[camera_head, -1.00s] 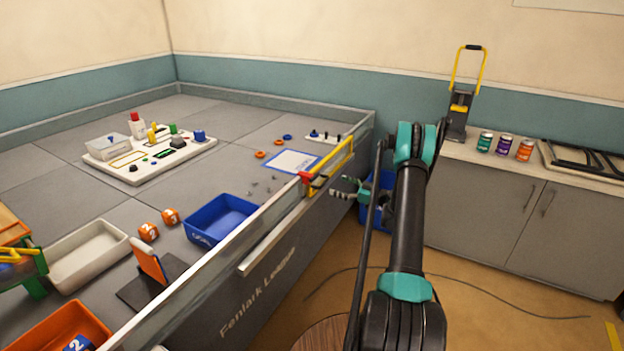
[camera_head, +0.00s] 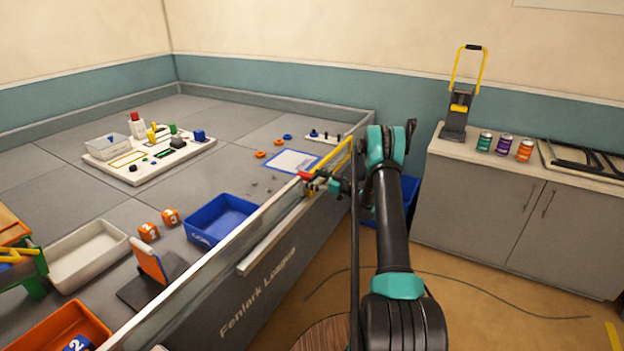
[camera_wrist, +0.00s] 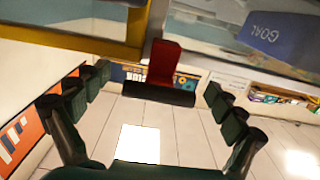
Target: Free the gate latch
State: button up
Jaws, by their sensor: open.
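The red gate latch (camera_head: 305,176) is on the top of the arena wall, at the near end of the yellow gate bar (camera_head: 340,160). In the wrist view the latch (camera_wrist: 164,62) is a red tab above a black cylinder. My gripper (camera_head: 324,184) is at the outer side of the wall, right beside the latch. In the wrist view its fingers are spread, one set to each side of the latch, with gaps showing. Nothing is held. In the head view my gripper partly hides the area below the latch.
The arena wall (camera_head: 262,262) runs along my left. A blue bin (camera_head: 222,219) marked GOAL stands inside it. A cabinet (camera_head: 500,220) with several cans is at the right. The floor (camera_head: 490,290) is mostly clear, with a cable across it.

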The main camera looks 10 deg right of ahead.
jog(key=c, duration=1.7)
jog(key=shift+c, duration=0.3)
